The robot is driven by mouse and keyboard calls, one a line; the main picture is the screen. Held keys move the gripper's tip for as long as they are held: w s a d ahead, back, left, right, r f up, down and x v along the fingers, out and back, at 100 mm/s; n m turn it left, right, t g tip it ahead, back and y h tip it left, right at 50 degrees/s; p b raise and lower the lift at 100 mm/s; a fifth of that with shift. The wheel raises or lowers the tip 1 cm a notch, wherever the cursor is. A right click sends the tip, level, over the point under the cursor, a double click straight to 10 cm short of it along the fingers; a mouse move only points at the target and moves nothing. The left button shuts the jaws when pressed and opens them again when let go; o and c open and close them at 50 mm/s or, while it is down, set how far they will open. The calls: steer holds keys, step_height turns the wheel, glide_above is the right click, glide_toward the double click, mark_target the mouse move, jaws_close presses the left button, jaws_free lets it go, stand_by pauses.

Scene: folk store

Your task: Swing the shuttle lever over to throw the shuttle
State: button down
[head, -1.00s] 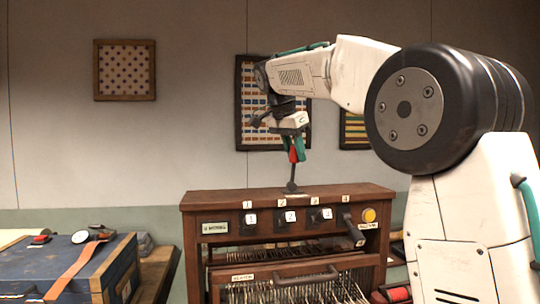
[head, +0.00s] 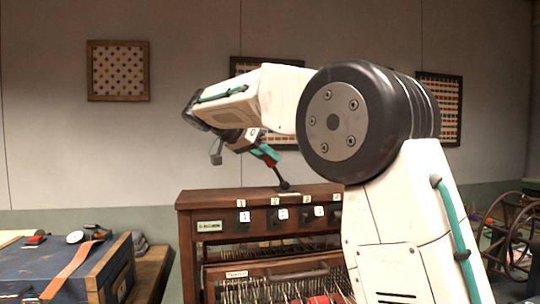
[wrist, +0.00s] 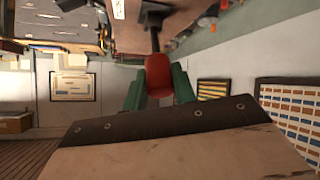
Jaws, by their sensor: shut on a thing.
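The shuttle lever stands on top of the wooden loom cabinet (head: 225,203). Its dark shaft (head: 278,177) rises from a round base and leans to the left in the head view. Its red grip shows between the green fingers in the wrist view (wrist: 158,76). My gripper (head: 266,157) is shut on this red grip, tilted along with the lever. In the wrist view, the dark shaft runs from the red grip up to the cabinet top. My arm hides the right part of the cabinet in the head view.
Numbered switches (head: 283,214) line the cabinet's front, above a drawer of wires. A blue chest (head: 115,267) with a leather strap stands at the left. Framed textiles (head: 118,71) hang on the wall. A wheeled machine (head: 508,230) stands at the far right.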

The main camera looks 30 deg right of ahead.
steer(key=shift+f, duration=0.1)
stand_by(0.3)
steer(key=c, duration=1.1)
jaws_free()
steer(key=shift+a, duration=0.2)
steer(key=v, duration=0.7)
steer(key=shift+a, duration=0.25)
